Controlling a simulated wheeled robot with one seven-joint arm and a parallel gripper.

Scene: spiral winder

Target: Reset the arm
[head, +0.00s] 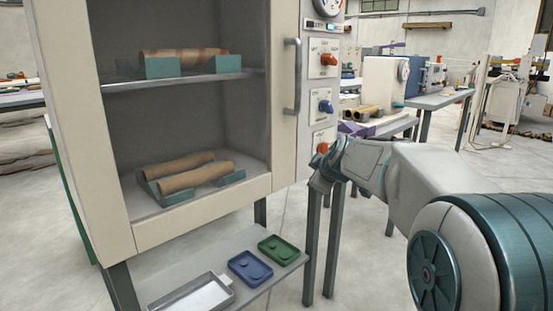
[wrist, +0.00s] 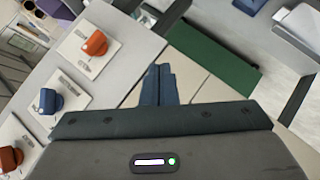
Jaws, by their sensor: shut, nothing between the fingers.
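My arm reaches in from the right in the head view. My gripper (head: 326,172) is near the right side of the cabinet, close to its control panel, with its fingers pointing left. In the wrist view my gripper (wrist: 165,72) shows its fingers together, with nothing between them. In the head view the fingertips are small and partly hidden against the wrist.
The cabinet (head: 118,150) has a door handle (head: 292,78), an orange knob (head: 328,59) and a blue knob (head: 325,106). Cardboard tubes (head: 197,178) lie on its shelves. Below are a blue tray (head: 250,268), a green tray (head: 279,249) and a metal tray (head: 192,295). Floor shows behind my arm.

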